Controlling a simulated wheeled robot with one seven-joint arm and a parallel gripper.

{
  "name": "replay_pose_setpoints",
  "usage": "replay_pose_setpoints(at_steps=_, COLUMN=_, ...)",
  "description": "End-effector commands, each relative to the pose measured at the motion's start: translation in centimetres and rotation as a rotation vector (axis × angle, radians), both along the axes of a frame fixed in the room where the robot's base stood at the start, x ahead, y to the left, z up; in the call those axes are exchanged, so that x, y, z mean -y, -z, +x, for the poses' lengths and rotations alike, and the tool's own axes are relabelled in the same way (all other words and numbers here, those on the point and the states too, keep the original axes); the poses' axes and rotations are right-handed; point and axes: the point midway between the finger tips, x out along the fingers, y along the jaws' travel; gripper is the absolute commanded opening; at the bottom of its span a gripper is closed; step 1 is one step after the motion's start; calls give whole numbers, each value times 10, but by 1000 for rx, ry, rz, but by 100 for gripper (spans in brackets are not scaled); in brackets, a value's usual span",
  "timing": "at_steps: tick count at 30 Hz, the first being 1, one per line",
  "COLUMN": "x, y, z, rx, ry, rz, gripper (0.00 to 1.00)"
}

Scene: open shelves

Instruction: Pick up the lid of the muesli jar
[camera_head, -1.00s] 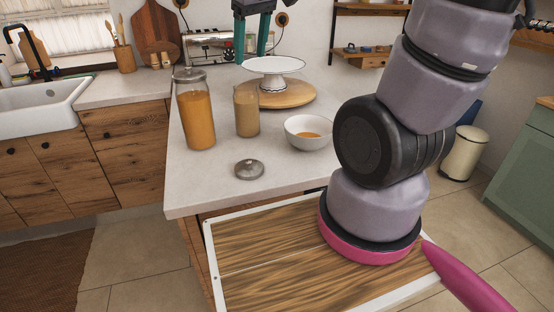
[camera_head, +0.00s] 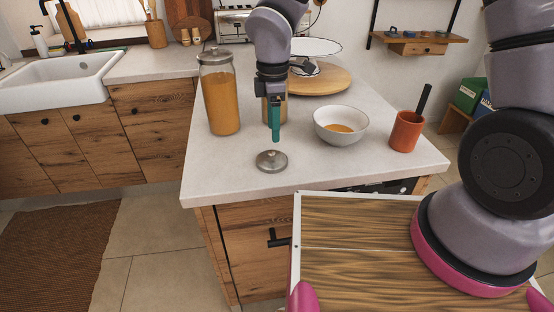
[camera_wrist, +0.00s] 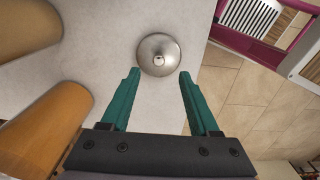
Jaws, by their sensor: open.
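A round metal lid (camera_head: 271,160) with a small knob lies flat on the light countertop near its front edge. It also shows in the wrist view (camera_wrist: 159,55), just beyond my fingertips and roughly centred between them. My gripper (camera_head: 276,140) points down above the counter, close to the lid. In the wrist view its two green fingers (camera_wrist: 158,72) are spread apart with nothing between them. An open jar without a lid (camera_head: 285,108) stands behind my gripper and is mostly hidden by it. A taller jar (camera_head: 221,100) with orange-brown contents has its lid on and stands to the left.
A white bowl (camera_head: 340,126) stands right of the lid, with an orange-red cup (camera_head: 406,131) farther right. A round wooden board (camera_head: 322,80) with a white cake stand (camera_head: 316,47) is behind. The counter (camera_head: 225,178) around the lid is clear.

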Motion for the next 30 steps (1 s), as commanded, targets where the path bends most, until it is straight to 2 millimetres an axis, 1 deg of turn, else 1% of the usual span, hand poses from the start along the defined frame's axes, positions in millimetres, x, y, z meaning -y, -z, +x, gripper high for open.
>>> replay_pose_setpoints(at_steps=1, x=0, y=9, z=-1, rx=-3, ry=-1, rz=-2, gripper=62)
replay_pose_setpoints(at_steps=3, x=0, y=17, z=0, rx=-1, ry=-1, rz=-1, gripper=62)
replay_pose_setpoints(at_steps=8, x=-1, y=28, z=0, rx=0, ry=1, rz=0, gripper=62)
replay_pose_setpoints(at_steps=11, x=-2, y=40, z=0, rx=-2, ry=0, rz=-1, gripper=62)
replay_pose_setpoints(at_steps=15, x=-5, y=62, z=0, rx=-1, ry=0, rz=-2, gripper=62)
replay_pose_setpoints(at_steps=18, x=-4, y=73, z=0, rx=-1, ry=2, rz=-1, gripper=62)
replay_pose_setpoints(at_steps=21, x=-5, y=77, z=1, rx=1, ry=2, rz=0, gripper=62)
replay_pose_setpoints(at_steps=27, x=-5, y=77, z=1, rx=2, ry=4, rz=1, gripper=62)
replay_pose_setpoints(at_steps=29, x=-5, y=77, z=1, rx=2, ry=4, rz=1, gripper=39)
replay_pose_setpoints(at_steps=30, x=-5, y=77, z=1, rx=2, ry=4, rz=1, gripper=24)
